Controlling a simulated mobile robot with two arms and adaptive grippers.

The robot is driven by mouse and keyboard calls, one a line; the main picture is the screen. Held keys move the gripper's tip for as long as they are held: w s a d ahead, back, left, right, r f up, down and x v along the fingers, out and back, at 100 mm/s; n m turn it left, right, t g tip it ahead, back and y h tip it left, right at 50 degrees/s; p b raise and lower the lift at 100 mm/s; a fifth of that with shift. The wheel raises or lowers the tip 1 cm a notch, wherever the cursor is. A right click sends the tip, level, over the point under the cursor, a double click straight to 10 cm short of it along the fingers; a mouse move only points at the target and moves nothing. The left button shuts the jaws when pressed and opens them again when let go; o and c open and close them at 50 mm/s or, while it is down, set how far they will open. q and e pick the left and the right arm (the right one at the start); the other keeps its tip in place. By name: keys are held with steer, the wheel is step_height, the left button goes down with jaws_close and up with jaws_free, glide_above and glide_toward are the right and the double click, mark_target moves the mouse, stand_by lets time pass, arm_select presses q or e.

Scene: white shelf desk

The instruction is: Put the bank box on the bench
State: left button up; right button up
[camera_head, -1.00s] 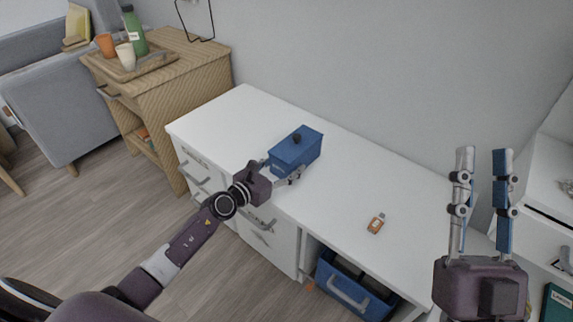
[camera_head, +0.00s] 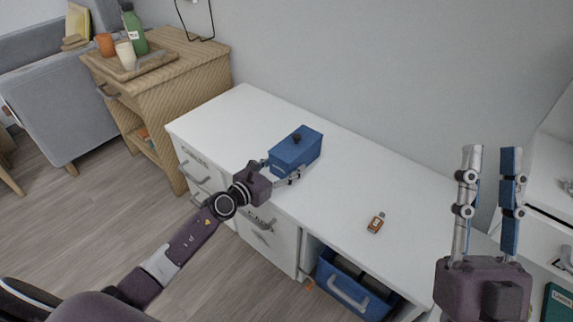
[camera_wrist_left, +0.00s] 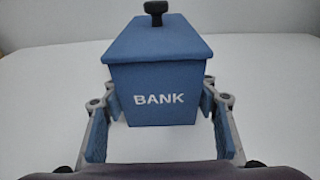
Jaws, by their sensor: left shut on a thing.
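The bank box (camera_head: 297,151) is a blue lidded box with a black knob, upright on the white desk top. In the left wrist view the box (camera_wrist_left: 158,80) shows the word BANK on its near face. My left gripper (camera_head: 280,172) is at the box's near end, and in the left wrist view its fingers (camera_wrist_left: 160,112) are on either side of the box, shut on it. My right gripper (camera_head: 492,150) is raised at the right, fingers apart and empty. No bench can be clearly made out.
A small orange-brown bottle (camera_head: 376,222) lies on the white desk (camera_head: 240,110). A blue bin (camera_head: 350,287) sits in the desk's lower opening. A wooden cabinet (camera_head: 200,75) at the left bears a tray with a green bottle (camera_head: 134,30) and cups. The desk's left end is clear.

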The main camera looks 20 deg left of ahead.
steer(key=shift+s+r, duration=0.25)
arm_select(q)
steer(key=o, duration=1.7)
steer(key=shift+f, duration=0.1)
arm_select(e)
steer(key=shift+s+d+r+t, duration=0.1)
steer(key=shift+s+t, duration=0.05)
steer(key=shift+t, duration=0.15)
arm_select(q)
steer(key=shift+f, duration=0.1)
arm_select(e)
steer(key=shift+s+r, duration=0.15)
steer(key=shift+s, duration=0.1)
